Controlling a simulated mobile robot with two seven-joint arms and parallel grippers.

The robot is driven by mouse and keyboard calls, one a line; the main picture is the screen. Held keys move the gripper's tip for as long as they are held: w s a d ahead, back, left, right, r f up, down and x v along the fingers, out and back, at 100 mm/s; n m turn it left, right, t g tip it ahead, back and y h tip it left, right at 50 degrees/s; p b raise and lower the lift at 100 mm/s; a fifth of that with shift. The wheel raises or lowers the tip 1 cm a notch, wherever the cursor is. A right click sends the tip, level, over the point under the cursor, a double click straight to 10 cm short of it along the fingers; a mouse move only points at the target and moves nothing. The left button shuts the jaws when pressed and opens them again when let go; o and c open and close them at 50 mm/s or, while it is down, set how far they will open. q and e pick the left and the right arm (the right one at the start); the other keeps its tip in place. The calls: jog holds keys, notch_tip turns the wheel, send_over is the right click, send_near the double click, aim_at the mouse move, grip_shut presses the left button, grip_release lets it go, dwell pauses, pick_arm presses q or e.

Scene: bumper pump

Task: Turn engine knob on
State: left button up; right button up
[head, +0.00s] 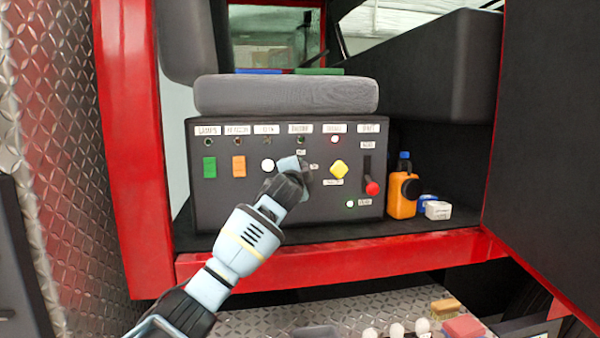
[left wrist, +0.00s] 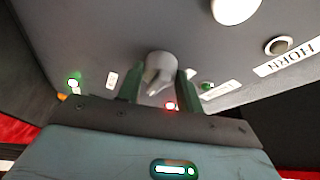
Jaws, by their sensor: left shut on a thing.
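The engine knob (left wrist: 160,68) is a grey rotary knob with a pointed grip, seen on the dark panel in the left wrist view. My left gripper (left wrist: 159,88) has its two dark green fingers on either side of the knob and is shut on it. In the head view my left gripper (head: 297,175) reaches the middle of the black control panel (head: 225,212) and largely hides the knob. I cannot tell the knob's exact setting. My right gripper is not in view.
Around the knob are a white button (head: 268,166), orange switch (head: 239,166), green switch (head: 209,167), yellow knob (head: 339,169) and red-ended lever (head: 372,187). A grey cushion (head: 285,94) lies on top. An orange bottle (head: 402,197) stands at right. Red cab framing (head: 130,150) borders the left.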

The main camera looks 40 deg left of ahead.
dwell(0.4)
pick_arm(q)
jog(key=o, duration=1)
jog(key=shift+s, duration=0.1)
jog(key=v, duration=0.7)
jog(key=shift+s+d, duration=0.2)
jog(key=shift+s, duration=0.05)
jog(key=shift+r, duration=0.1)
